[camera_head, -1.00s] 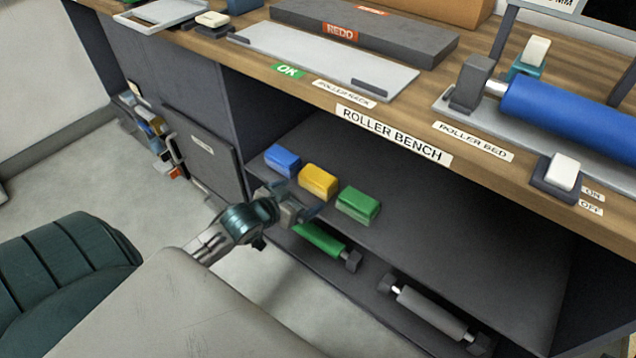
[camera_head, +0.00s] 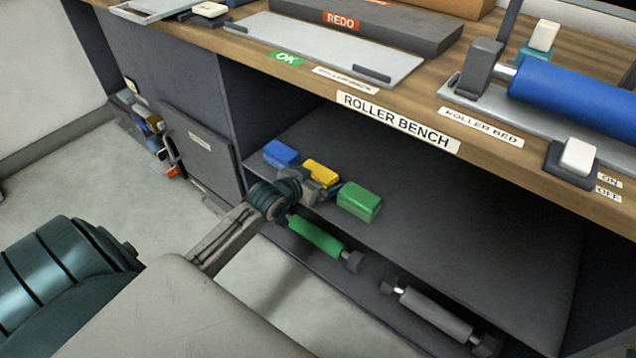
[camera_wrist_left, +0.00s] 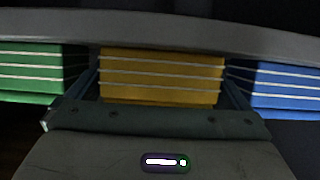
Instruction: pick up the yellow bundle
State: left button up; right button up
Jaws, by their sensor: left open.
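The yellow bundle (camera_head: 321,172) lies on the upper shelf of the open bay under the bench, between a blue bundle (camera_head: 281,153) and a green bundle (camera_head: 359,200). My left gripper (camera_head: 315,188) is at the bundle's near side and hides its lower part in the head view. In the left wrist view the yellow bundle (camera_wrist_left: 162,78), with pale bands, sits between the two spread fingers (camera_wrist_left: 163,92). That gripper is open. Whether the fingers touch the bundle I cannot tell. The green bundle (camera_wrist_left: 30,72) and blue bundle (camera_wrist_left: 285,85) flank it closely. My right gripper is not in view.
The bench top (camera_head: 300,77) overhangs the shelf. A green roller (camera_head: 316,236) and a grey roller (camera_head: 434,312) lie below the shelf. A grey panel (camera_head: 203,150) stands left of the bay. The shelf's right part (camera_head: 470,220) is clear.

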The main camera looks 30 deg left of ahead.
pick_arm(q)
jog(key=shift+x, duration=1.05)
jog(key=c, duration=0.7)
jog(key=shift+c, duration=0.3)
jog(key=shift+r, duration=0.15)
